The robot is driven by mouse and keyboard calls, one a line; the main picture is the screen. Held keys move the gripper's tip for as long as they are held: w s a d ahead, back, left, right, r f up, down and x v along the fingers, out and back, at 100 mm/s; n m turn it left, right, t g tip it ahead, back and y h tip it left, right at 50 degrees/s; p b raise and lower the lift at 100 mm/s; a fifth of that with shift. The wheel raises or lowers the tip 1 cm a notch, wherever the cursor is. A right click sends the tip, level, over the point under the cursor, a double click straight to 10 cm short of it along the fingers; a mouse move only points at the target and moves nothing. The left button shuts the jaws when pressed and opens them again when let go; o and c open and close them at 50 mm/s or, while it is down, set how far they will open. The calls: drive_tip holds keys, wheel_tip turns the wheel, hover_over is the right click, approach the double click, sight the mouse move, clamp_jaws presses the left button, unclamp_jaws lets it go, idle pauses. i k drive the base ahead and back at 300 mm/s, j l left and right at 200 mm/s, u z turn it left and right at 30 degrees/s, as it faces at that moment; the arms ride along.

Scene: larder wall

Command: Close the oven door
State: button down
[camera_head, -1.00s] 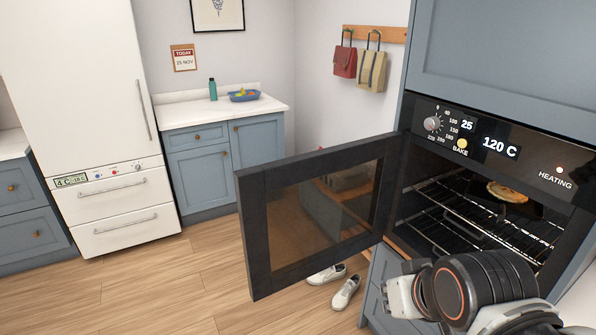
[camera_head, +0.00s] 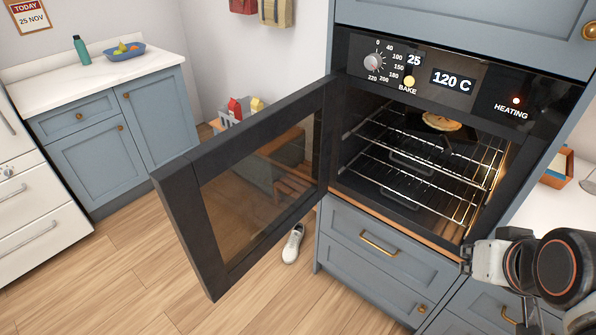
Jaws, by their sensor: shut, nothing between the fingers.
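The oven (camera_head: 345,125) is built into a blue cabinet, with its dark interior and wire racks showing. Its black-framed glass door (camera_head: 180,195) is hinged at the left side of the opening and stands wide open, swung out to the left. A round baked item (camera_head: 441,122) sits on the upper rack. My gripper (camera_head: 468,258) is at the lower right, near the oven's lower right corner, well apart from the door. It is shut and empty; part of it is hidden by my own arm.
The control panel (camera_head: 480,88) reads 120 C and HEATING. Drawers with brass handles (camera_head: 380,243) are below the oven. A white shoe (camera_head: 293,243) lies on the floor behind the door. A counter (camera_head: 90,85) with a bottle and fruit bowl stands at left. The wooden floor in front is clear.

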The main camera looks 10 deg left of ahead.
sight(256, 178)
drive_tip(key=j+z, duration=0.1)
drive_tip(key=j, duration=0.35)
drive_tip(key=k+j+z, duration=0.15)
drive_tip(key=j, duration=0.3)
drive_tip(key=k+j+z, duration=0.1)
drive_tip(key=j, duration=0.35)
drive_tip(key=k+j+z, duration=0.15)
drive_tip(key=j, duration=0.3)
drive_tip(key=k+j+z, duration=0.1)
drive_tip(key=j, duration=0.35)
drive_tip(key=k+j+z, duration=0.15)
drive_tip(key=j, duration=0.25)
drive_tip(key=k+j+z, duration=0.1)
drive_tip(key=j, duration=0.3)
drive_tip(key=k+j, duration=0.15)
drive_tip(key=j, duration=0.25)
drive_tip(key=k+j, duration=0.2)
drive_tip(key=j, duration=0.2)
drive_tip(key=i+j, duration=0.1)
